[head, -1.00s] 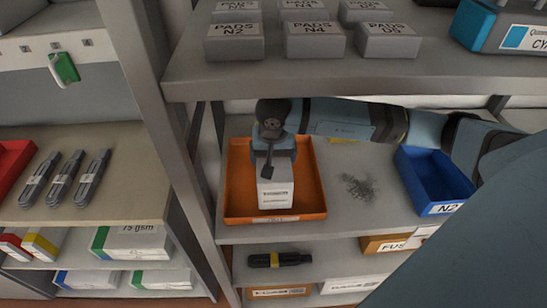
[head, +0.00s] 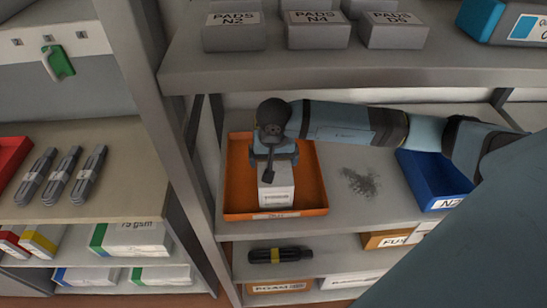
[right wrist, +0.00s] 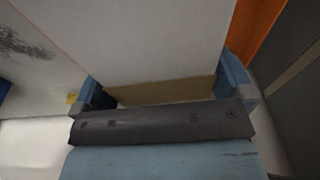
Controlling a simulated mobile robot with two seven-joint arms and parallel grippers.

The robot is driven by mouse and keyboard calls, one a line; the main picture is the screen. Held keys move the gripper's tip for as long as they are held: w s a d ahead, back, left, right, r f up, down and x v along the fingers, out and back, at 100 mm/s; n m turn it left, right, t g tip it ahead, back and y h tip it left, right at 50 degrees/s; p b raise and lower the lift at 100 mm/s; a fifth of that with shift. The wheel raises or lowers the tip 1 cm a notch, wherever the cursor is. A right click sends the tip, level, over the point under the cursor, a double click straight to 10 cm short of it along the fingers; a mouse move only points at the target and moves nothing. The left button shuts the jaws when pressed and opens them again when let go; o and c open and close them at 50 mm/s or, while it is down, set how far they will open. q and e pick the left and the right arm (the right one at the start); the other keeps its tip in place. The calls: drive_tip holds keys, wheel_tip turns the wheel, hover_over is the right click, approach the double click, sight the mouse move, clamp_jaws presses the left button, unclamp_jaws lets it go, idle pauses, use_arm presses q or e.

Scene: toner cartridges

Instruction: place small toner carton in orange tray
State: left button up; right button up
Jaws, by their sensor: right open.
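The small white toner carton (head: 277,194) stands in the orange tray (head: 314,178) on the middle shelf, in the tray's front middle part. My right gripper (head: 273,160) is over the carton from above and behind, hiding part of its top. In the right wrist view the carton's white face (right wrist: 140,40) fills the upper middle. The blue fingers of the right gripper (right wrist: 163,88) stand open, one on each side of it; I cannot tell whether either touches it. The tray also shows in the right wrist view (right wrist: 252,30). My left gripper is not in view.
A blue bin (head: 432,180) labelled N2 stands right of the tray, with a dark speckled patch (head: 358,181) between them. The upper shelf (head: 350,75), holding grey pad boxes (head: 235,32), hangs above my arm. A grey post (head: 165,130) stands left of the tray.

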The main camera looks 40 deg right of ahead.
drive_tip(key=shift+r, duration=0.55)
drive_tip(key=r, duration=0.2)
drive_tip(key=r+b, duration=0.1)
drive_tip(key=r, duration=0.1)
drive_tip(key=s+r, duration=0.1)
drive_tip(key=r, duration=0.1)
drive_tip(key=shift+a+r, duration=0.25)
drive_tip(key=shift+a, duration=0.05)
